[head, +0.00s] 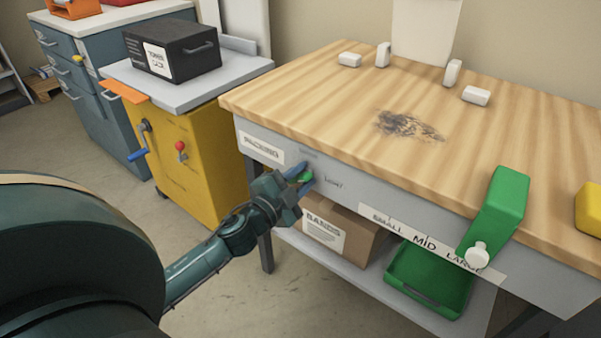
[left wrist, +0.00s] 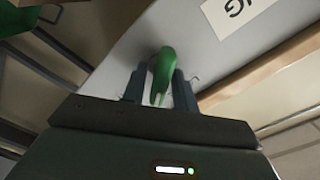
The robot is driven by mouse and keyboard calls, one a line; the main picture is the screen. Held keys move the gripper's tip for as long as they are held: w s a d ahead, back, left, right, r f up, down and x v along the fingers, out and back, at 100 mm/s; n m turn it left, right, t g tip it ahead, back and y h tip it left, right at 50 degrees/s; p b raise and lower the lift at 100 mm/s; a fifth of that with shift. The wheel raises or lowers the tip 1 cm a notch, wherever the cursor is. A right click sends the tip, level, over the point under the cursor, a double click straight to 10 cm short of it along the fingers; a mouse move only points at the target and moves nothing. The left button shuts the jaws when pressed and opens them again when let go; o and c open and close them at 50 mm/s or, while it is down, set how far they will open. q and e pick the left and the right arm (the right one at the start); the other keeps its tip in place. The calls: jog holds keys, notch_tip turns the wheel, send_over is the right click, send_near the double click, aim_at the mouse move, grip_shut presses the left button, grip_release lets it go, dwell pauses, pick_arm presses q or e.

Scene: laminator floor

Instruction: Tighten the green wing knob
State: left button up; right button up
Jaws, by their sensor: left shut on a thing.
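The green wing knob (head: 305,177) is on the grey front apron of the packing table, below the tabletop's front edge. It also shows in the left wrist view (left wrist: 163,72), standing out from the grey panel. My left gripper (head: 297,178) is at the knob, with one finger on each side of it, shut on it. In the left wrist view my left gripper (left wrist: 160,84) has its dark fingers flanking the green wing. The fingers hide part of the knob in the head view. My right gripper is not in view.
The wooden tabletop (head: 330,110) has a dark smudge, white blocks and a green slanted piece (head: 497,210) with a white knob. Below are a cardboard box (head: 335,228) and a green tray (head: 430,280). A yellow cabinet (head: 205,160) stands left of the table.

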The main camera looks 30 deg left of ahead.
pick_arm(q)
jog(key=m, duration=0.3)
jog(key=shift+d+m+p, duration=0.1)
jog(key=shift+m+p, duration=0.25)
jog(key=shift+m, duration=0.05)
jog(key=shift+f+m, duration=0.2)
jog(key=shift+m, duration=1.4)
jog(key=o, duration=0.7)
jog(key=shift+c, duration=0.2)
jog(key=shift+s, duration=0.15)
jog(key=s+a, duration=0.1)
jog(key=s, duration=1.2)
